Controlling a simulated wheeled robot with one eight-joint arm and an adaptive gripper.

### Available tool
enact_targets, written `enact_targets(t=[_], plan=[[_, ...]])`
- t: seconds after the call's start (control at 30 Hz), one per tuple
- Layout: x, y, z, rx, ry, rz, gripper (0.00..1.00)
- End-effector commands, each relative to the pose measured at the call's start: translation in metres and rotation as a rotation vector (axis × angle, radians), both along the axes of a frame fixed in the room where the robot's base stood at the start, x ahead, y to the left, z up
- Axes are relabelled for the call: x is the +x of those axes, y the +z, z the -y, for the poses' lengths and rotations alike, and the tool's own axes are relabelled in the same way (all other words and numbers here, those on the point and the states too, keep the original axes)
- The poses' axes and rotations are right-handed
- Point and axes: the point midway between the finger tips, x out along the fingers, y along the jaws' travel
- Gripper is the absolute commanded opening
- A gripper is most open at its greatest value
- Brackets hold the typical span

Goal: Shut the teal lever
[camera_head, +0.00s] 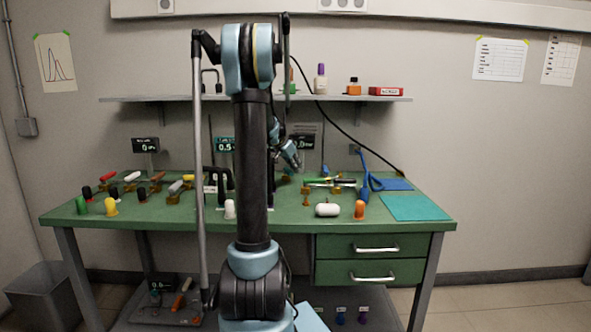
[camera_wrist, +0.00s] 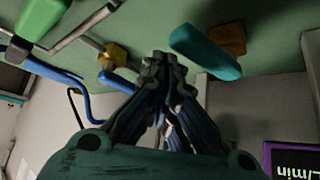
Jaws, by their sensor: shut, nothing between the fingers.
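The teal lever (camera_wrist: 205,52) shows in the wrist view as a rounded teal handle at the top, slanting down to the right. A brass valve body (camera_wrist: 227,38) is right beside it. My gripper (camera_wrist: 165,62) is shut and empty, with its fingertips just left of the lever in the picture. I cannot tell whether they touch it. In the head view my gripper (camera_head: 292,155) is above the back middle of the bench, right of my arm column. I cannot pick out the teal lever there.
A green handle (camera_wrist: 42,18) and blue tubing (camera_wrist: 50,70) lie left in the wrist view. A purple-framed display (camera_wrist: 292,160) is at lower right. The green bench (camera_head: 280,215) carries several coloured levers and valves. A teal mat (camera_head: 415,207) lies at its right end.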

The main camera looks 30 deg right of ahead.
Motion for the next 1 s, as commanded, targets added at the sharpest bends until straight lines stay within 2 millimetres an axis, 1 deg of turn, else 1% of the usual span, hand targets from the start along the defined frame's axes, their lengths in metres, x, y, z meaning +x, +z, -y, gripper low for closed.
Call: enact_targets(t=[0.27, 0.3, 0.7, 0.83, 1.0], plan=[[-0.003, -0.001, 0.033, 0.0, 0.003, -0.001, 0.0], [-0.001, 0.005, 0.026, 0.0, 0.008, -0.001, 0.0], [0.007, 0.059, -0.019, -0.001, 0.01, -0.002, 0.0], [0.009, 0.07, -0.029, 0.0, 0.01, -0.002, 0.0], [0.01, 0.076, -0.034, 0.0, 0.011, -0.001, 0.0]])
